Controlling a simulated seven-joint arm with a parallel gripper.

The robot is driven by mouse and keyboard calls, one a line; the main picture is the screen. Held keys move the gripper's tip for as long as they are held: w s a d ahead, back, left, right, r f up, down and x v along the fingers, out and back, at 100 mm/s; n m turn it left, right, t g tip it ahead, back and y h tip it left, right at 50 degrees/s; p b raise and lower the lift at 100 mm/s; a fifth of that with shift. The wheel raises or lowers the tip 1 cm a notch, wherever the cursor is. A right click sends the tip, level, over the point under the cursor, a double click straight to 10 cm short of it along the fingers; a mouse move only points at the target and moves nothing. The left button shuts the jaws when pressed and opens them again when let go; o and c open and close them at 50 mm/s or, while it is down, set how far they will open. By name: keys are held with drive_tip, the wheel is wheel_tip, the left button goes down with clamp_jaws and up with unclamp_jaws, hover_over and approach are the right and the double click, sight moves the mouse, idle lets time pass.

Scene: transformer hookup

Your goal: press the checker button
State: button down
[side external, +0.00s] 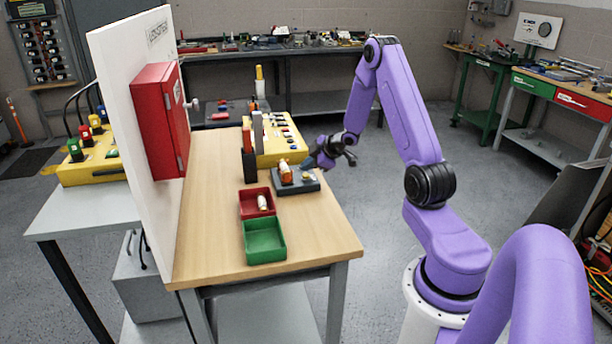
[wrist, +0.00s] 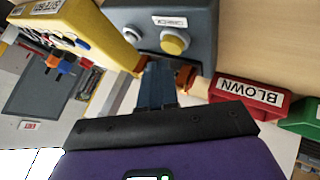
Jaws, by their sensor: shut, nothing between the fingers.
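The checker (side external: 308,184) is a low dark grey box on the bench. In the wrist view the checker (wrist: 203,22) shows a CHECK label, a round yellow knob-like part (wrist: 174,42) and a round pale part (wrist: 131,31). I cannot tell for certain which one is the button. A fuse with orange ends and a pale body (side external: 286,172) stands at the checker; in the wrist view the fuse (wrist: 199,86) is partly hidden behind my fingers. My gripper (side external: 304,165) is shut and empty, close to the checker. In the wrist view my fingertips (wrist: 157,68) are beside the fuse; contact is unclear.
A red bin (side external: 247,212) marked BLOWN holds a pale fuse (side external: 263,202). A green bin (side external: 265,243) in front is empty. A yellow panel box (side external: 292,150) stands behind the checker. A red cabinet (side external: 152,120) hangs on the white board. The bench's front right is clear.

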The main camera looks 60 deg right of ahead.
sight(308, 176)
drive_tip(key=shift+f, duration=0.3)
drive_tip(key=shift+f, duration=0.45)
idle(0.7)
drive_tip(key=shift+r, duration=0.85)
drive_tip(key=shift+r, duration=0.1)
drive_tip(key=shift+r, duration=2.45)
